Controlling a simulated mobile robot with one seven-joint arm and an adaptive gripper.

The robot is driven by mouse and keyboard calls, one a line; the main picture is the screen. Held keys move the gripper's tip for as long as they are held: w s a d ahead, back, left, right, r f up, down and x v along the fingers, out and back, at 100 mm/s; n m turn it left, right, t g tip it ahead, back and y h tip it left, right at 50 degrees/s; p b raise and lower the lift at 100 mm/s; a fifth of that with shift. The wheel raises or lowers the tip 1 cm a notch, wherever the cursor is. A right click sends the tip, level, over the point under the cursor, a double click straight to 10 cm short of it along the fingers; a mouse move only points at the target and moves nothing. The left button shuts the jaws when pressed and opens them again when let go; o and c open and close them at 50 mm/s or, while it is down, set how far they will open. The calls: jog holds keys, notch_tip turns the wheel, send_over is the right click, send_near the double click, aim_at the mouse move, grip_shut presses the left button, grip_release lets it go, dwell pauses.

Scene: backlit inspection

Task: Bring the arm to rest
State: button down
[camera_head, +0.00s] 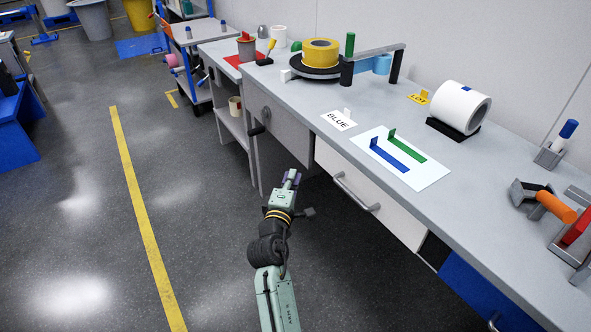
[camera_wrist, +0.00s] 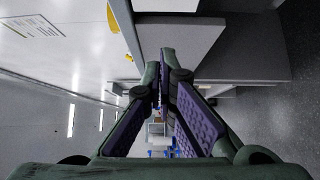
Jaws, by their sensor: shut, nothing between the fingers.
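My gripper (camera_head: 292,177) is in front of the workbench in the head view, out over the floor and beside the drawer fronts. It points away from my body. In the wrist view my gripper (camera_wrist: 163,85) shows two green fingers with purple pads, their tips close together. It is shut and nothing shows between the fingers. My arm reaches up from the bottom of the head view and is apart from the bench top.
The workbench (camera_head: 283,95) runs along the right. On it are a white light panel (camera_head: 432,172) with blue and green strips, a yellow tape roll (camera_head: 320,50) and a white roll (camera_head: 460,107). A drawer handle (camera_head: 355,193) juts out nearby. Open floor lies left.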

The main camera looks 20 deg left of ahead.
jog(key=shift+s, duration=0.55)
